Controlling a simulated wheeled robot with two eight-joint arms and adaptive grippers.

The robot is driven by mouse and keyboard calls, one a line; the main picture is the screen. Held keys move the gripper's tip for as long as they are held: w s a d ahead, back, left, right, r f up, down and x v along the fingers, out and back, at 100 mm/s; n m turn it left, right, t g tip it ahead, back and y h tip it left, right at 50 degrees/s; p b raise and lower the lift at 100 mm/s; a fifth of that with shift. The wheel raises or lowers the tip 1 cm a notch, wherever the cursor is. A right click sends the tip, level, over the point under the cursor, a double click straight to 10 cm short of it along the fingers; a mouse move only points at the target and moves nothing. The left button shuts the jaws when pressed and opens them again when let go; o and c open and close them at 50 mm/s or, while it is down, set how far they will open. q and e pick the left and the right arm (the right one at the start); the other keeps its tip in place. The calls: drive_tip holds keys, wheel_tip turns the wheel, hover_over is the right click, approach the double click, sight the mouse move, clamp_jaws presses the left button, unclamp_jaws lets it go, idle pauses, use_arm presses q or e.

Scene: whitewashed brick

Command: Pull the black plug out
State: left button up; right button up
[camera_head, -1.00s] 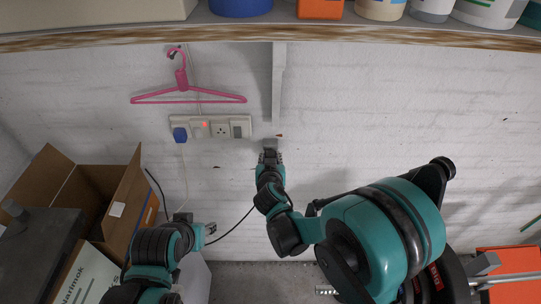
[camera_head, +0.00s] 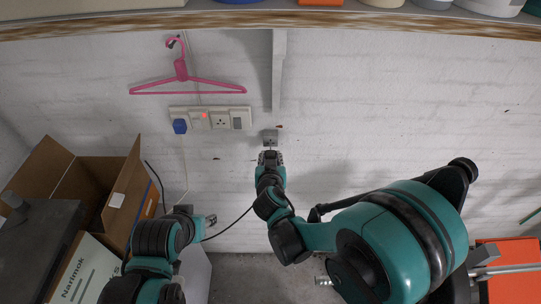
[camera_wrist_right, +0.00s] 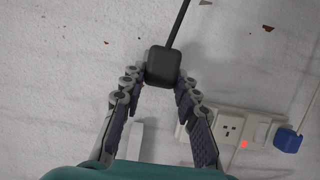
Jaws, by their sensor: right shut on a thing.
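The black plug (camera_wrist_right: 163,66) sits between the fingertips of my right gripper (camera_wrist_right: 160,80) in the right wrist view, with its dark cable running up from it. My right gripper (camera_head: 270,158) is shut on it in front of the wall, and the plug is hard to make out in the head view. A small grey fitting (camera_head: 270,137) shows on the wall just above the gripper. The white socket strip (camera_head: 221,118) is up and to the left, apart from the gripper. My left gripper (camera_head: 210,220) is low on the left, and its jaw opening is unclear.
A blue plug (camera_head: 180,126) is in the strip's left end. A pink hanger (camera_head: 184,85) hangs above it, and a wall bracket (camera_head: 278,80) stands above my right gripper. A cardboard box (camera_head: 85,170) is at left. The wall to the right is mostly clear.

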idle(0.3)
drive_tip(key=shift+r+p, duration=3)
drive_tip(key=shift+r, duration=1)
